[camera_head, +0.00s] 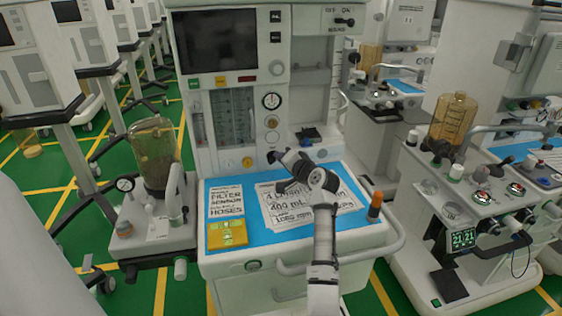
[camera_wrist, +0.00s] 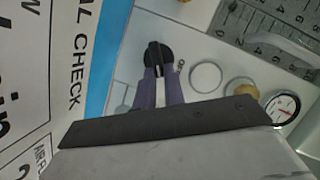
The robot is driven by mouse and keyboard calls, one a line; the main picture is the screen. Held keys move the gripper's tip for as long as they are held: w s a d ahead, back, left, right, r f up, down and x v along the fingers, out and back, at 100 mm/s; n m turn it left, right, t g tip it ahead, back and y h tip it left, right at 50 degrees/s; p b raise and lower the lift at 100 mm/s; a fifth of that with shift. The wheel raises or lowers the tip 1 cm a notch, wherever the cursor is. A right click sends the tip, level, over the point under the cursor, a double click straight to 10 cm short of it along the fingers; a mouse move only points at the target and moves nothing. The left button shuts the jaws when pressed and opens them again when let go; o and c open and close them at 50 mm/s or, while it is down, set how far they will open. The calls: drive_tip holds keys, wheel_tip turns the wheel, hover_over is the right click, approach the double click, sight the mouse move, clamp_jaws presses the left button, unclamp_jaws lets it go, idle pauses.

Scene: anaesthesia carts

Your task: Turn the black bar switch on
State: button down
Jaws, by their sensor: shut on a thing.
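The black bar switch (camera_wrist: 155,52) is a round black knob with a raised bar, on the pale front panel of the anaesthesia cart in the wrist view. My gripper (camera_wrist: 160,76) has its two purple-grey fingers closed on the bar from either side. In the head view, my gripper (camera_head: 273,157) reaches to the lower panel, below the column of gauge and knobs. There it hides the switch, so its turned position cannot be read from that view.
A round gauge (camera_wrist: 282,107), a gold knob (camera_wrist: 241,90) and a pale ring (camera_wrist: 206,77) sit close beside the switch.

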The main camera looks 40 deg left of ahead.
drive_tip(key=shift+f+m, duration=0.1)
drive_tip(key=shift+m, duration=0.2)
idle(0.4)
drive_tip(key=c, duration=1.5)
unclamp_jaws()
drive_tip(key=shift+d, duration=0.1)
drive_tip(key=b+v, duration=0.3)
drive_tip(key=v, duration=1)
drive_tip(key=shift+d, duration=0.35)
